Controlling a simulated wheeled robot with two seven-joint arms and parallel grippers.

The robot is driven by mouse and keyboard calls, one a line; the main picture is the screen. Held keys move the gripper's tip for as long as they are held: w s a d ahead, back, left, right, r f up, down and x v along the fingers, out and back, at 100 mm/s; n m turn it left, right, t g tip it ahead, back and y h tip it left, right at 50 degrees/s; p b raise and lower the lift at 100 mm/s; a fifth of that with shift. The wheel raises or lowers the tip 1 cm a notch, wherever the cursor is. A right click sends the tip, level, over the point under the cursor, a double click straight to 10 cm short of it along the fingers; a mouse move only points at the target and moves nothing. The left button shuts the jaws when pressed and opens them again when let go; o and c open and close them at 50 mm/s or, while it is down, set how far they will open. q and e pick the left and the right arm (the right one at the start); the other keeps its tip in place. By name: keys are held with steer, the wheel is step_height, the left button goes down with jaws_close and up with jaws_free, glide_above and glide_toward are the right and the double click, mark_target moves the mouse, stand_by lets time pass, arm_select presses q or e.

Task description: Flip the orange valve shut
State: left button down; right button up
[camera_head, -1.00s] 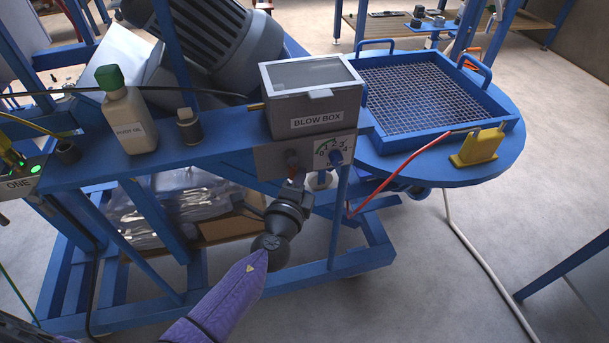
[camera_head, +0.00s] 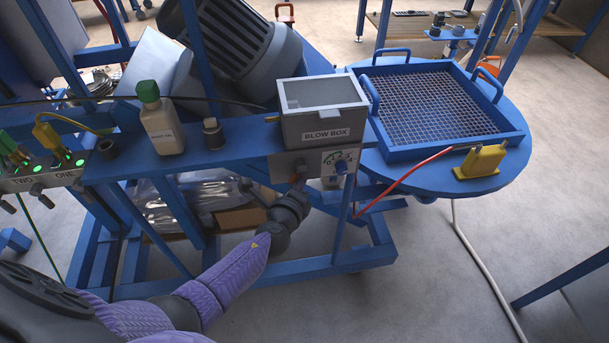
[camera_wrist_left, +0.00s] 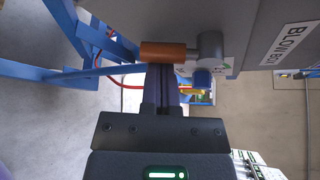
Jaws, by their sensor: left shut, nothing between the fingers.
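The orange valve handle (camera_wrist_left: 168,52) is a short cylinder lying sideways in the left wrist view, joined at its right end to a grey stem. In the head view the valve (camera_head: 300,166) is small and partly hidden, on the panel below the box marked BLOW BOX. My left gripper (camera_wrist_left: 162,72) is shut and empty, its fingertips right at the handle's near side; I cannot tell whether they touch. In the head view this gripper (camera_head: 297,186) is just below the valve. My right gripper is not in view.
A blue knob (camera_head: 339,168) with a dial sits right of the valve. The grey blow box (camera_head: 322,122) is above. A bottle (camera_head: 160,125) stands on the frame's beam.

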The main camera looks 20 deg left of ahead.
arm_select(q)
steer(key=m+g+p, duration=0.1)
steer(key=p, duration=0.1)
steer(key=a+r+m+y+p, duration=0.1)
steer(key=p, duration=0.1)
steer(key=s+m+g+y+p, duration=0.1)
steer(key=p, duration=0.1)
steer(key=shift+a+r+m+g, duration=0.2)
steer(key=shift+r+m+g, duration=0.05)
steer(key=shift+m+g, duration=0.05)
steer(key=shift+s+a+r+m+g+y+p, duration=0.1)
steer(key=shift+a+r+m+g+y+p, duration=0.15)
steer(key=shift+m+g+y+p, duration=0.55)
steer(key=shift+a+r+m+p, duration=0.1)
steer(key=shift+m+p, duration=0.2)
steer(key=shift+p, duration=0.2)
steer(key=shift+s, duration=0.1)
steer(key=shift+w+d+r, duration=0.2)
steer(key=shift+w+d, duration=0.2)
steer(key=shift+d, duration=0.2)
